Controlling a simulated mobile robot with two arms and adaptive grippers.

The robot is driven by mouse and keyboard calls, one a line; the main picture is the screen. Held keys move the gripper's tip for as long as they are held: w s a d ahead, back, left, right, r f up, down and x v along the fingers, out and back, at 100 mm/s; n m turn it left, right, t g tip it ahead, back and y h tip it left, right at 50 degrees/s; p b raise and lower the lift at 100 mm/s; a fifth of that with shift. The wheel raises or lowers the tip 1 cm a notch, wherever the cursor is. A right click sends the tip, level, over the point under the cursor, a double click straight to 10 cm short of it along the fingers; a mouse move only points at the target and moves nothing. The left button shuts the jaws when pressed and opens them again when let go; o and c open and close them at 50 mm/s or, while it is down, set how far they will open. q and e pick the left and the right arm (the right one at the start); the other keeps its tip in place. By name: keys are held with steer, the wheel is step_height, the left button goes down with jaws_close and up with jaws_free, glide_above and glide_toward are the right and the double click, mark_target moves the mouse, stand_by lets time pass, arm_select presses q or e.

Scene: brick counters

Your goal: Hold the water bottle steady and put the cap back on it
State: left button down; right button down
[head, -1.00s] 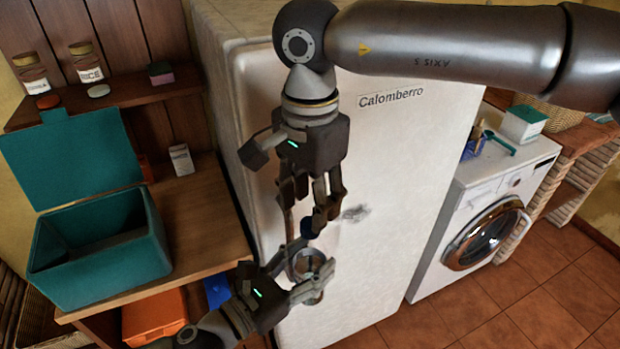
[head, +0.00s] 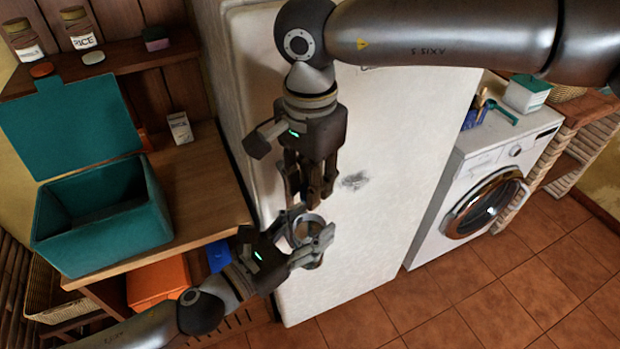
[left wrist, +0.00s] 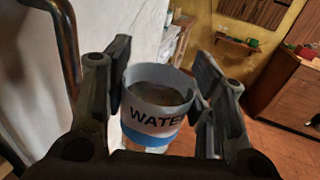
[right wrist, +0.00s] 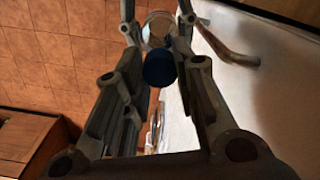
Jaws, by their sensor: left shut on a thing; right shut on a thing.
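The clear water bottle (left wrist: 155,115), with a white and blue label reading part of WATER, is between the fingers of my left gripper (head: 309,236). Its open top faces up in the left wrist view, with no cap on it. The bottle also shows in the head view (head: 309,225). My right gripper (head: 318,202) is shut on the dark blue cap (right wrist: 160,69), just above the bottle in the head view. In the right wrist view the bottle (right wrist: 157,27) shows beyond the cap, and the two look apart. The cap is hidden in the head view.
A white fridge (head: 390,160) stands close behind both grippers, its metal handle (right wrist: 228,45) near them. An open teal box (head: 110,235) stands on the wooden counter at left. A washing machine (head: 460,185) stands at right; the tiled floor (head: 470,300) before it is clear.

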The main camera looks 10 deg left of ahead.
steer(key=m, duration=0.4)
steer(key=shift+m, duration=0.4)
steer(key=m, duration=1.4)
steer(key=c, duration=1.1)
jaws_free()
step_height(320, 180, up, 12)
steer(key=shift+f, duration=0.1)
